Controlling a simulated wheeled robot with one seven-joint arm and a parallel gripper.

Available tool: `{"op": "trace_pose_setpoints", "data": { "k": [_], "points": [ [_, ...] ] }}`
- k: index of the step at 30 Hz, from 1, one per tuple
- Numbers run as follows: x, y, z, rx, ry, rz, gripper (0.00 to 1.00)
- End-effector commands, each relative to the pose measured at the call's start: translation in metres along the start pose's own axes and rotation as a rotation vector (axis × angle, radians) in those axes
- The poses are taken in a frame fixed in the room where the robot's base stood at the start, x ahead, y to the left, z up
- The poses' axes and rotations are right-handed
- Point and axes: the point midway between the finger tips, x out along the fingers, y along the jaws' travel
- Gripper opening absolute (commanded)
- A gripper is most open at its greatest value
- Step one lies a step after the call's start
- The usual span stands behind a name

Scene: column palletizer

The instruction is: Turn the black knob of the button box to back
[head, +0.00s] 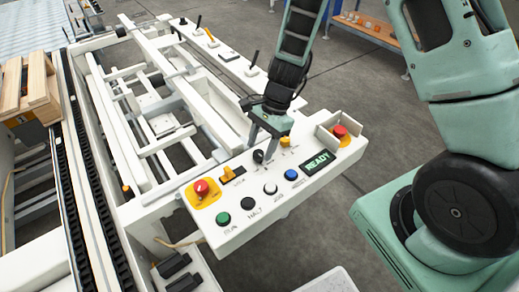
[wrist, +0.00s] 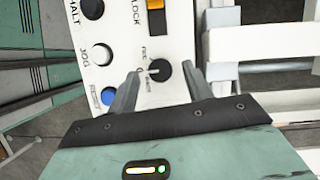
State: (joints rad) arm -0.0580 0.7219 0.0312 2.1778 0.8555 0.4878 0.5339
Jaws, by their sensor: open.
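The black knob (head: 258,157) sits on the white button box (head: 225,239), in the row behind the push buttons. In the wrist view the knob (wrist: 160,72) is round, with a pale pointer mark toward the left of the picture. Small lettering beside it is only partly readable. My gripper (head: 267,138) is open and points down over the box at the knob. In the wrist view the two fingers of my gripper (wrist: 162,80) stand on either side of the knob, with a gap to each side. Whether the tips are level with the knob is unclear.
A red stop button (head: 201,187), a yellow switch (head: 233,174) and green, black, white and blue buttons (head: 291,174) share the panel. A READY display (head: 317,162) and another red button (head: 340,131) stand at right. A white frame (head: 150,110) lies behind.

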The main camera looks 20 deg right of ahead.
Motion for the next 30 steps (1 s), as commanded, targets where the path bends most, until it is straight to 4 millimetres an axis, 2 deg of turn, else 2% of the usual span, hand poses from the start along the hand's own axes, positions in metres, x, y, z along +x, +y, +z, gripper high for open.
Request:
{"op": "trace_pose_setpoints", "data": {
  "k": [6, 14, 15, 18, 20, 30],
  "points": [
    [0.016, 0.0, 0.0, 0.0, 0.0, 0.0, 0.5],
    [0.017, 0.0, 0.0, 0.0, 0.0, -0.001, 0.5],
    [0.017, 0.0, 0.0, 0.0, 0.0, 0.0, 0.47],
    [0.017, 0.0, 0.0, 0.0, 0.0, 0.0, 0.2],
    [0.017, 0.0, 0.0, 0.0, 0.0, 0.0, 0.05],
    [0.015, 0.0, 0.001, -0.033, 0.0, 0.013, 0.06]
  ]
}}
